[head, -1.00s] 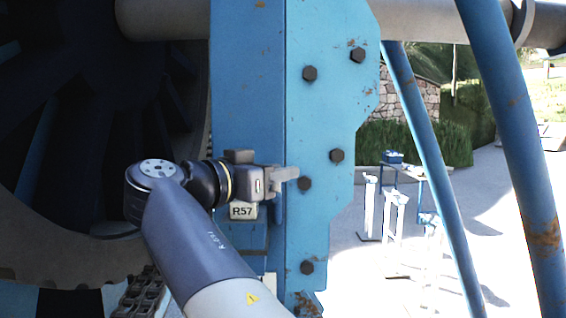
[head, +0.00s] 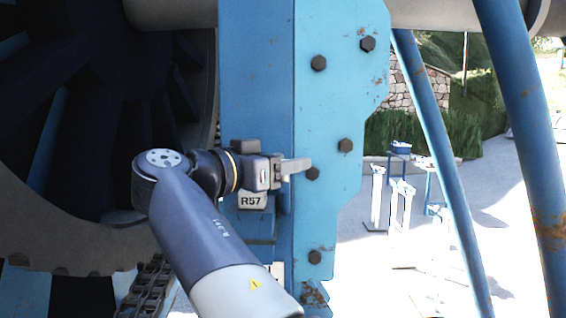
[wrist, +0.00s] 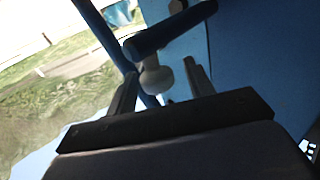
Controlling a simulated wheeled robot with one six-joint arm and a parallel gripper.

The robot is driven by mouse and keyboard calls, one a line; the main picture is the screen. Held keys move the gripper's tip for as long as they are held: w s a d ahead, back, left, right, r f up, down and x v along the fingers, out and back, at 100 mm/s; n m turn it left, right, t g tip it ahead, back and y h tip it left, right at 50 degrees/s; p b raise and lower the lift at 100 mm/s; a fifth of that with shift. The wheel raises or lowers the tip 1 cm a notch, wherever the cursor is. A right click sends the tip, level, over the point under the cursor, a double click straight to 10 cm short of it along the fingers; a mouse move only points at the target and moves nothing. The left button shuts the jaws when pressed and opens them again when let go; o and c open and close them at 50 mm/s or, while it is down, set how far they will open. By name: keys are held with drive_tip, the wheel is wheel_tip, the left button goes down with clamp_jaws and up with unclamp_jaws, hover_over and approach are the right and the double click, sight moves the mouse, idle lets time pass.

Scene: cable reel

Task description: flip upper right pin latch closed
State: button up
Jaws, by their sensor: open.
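In the wrist view, a blue bar (wrist: 172,30) crosses in front of a blue steel face, with a pale rounded knob (wrist: 156,79) below it; they look like parts of the pin latch. My gripper (wrist: 160,71) is open, with the knob between its two dark fingers. I cannot tell whether either finger touches it. In the head view, my gripper (head: 293,167) is at the blue upright, level with a dark bolt and above the R57 tag. The latch is mostly hidden behind the gripper there, and its position cannot be told.
The blue upright (head: 255,75) carries several dark bolts (head: 345,145). The R57 tag (head: 252,202) sits just under my wrist. The dark reel (head: 90,120) fills the left side. Slanting blue tubes (head: 435,165) stand to the right, with open paving beyond.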

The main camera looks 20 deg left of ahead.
drive_tip(key=b+v, duration=0.1)
drive_tip(key=v, duration=1)
drive_tip(key=shift+w, duration=0.15)
drive_tip(key=p+x, duration=0.1)
drive_tip(key=x, duration=0.9)
drive_tip(key=shift+w+d+r, duration=0.1)
drive_tip(key=shift+w+d, duration=0.15)
drive_tip(key=shift+d, duration=0.05)
drive_tip(key=shift+w+d+f+b, duration=0.15)
drive_tip(key=shift+f+b, duration=0.05)
drive_tip(key=shift+b, duration=0.1)
drive_tip(key=shift+d+r+y, duration=0.1)
drive_tip(key=shift+y, duration=0.3)
drive_tip(key=shift+n, duration=0.3)
drive_tip(key=shift+r, duration=0.1)
